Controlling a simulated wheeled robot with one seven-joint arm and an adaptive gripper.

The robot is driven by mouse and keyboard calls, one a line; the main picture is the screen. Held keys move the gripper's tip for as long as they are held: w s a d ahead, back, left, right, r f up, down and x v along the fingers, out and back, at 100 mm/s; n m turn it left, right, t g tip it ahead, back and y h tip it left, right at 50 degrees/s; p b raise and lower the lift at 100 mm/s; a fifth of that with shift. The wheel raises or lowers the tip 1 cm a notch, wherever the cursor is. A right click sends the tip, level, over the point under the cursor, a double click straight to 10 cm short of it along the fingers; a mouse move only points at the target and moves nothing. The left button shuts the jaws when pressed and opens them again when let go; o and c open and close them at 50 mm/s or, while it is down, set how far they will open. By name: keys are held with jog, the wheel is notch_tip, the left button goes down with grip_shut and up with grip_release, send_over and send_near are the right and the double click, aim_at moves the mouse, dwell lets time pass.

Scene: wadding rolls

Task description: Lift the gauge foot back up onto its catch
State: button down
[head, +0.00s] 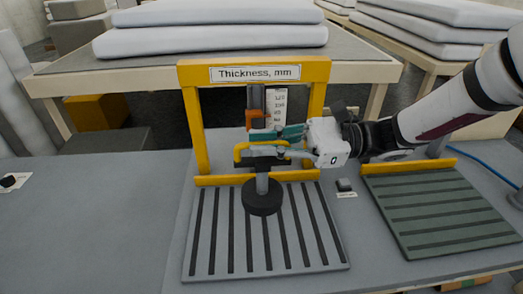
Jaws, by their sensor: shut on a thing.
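The gauge foot is a dark round disc (262,199) on a short grey stem, hanging in front of the yellow gauge frame (189,125) labelled "Thickness, mm". Above the stem is a yellow handle (240,152). My gripper (262,145) reaches in from the right and is shut on this handle, one finger above and one below. An orange piece (258,120), perhaps the catch or pointer, sits higher on the dark upright beside a white scale (279,106). The disc is over the slotted grey plate (212,268); I cannot tell whether it touches. My fingers partly hide the handle and upright.
A green slatted plate (440,210) with a yellow back edge lies to the right. Wadding rolls or pads (215,40) lie on a table behind. The bench at left (90,220) is mostly clear.

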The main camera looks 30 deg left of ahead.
notch_tip(320, 180, up, 5)
jog(key=p, duration=0.3)
jog(key=shift+r, duration=0.1)
jog(key=shift+w+r+p, duration=0.1)
jog(key=shift+r+p, duration=0.3)
jog(key=c, duration=1.7)
grip_release()
jog(key=shift+r, duration=0.15)
jog(key=shift+o, duration=0.2)
jog(key=shift+d+f, duration=0.15)
jog(key=shift+f, duration=0.05)
jog(key=v, duration=1.1)
jog(key=shift+w+d, duration=0.15)
jog(key=shift+d, duration=0.2)
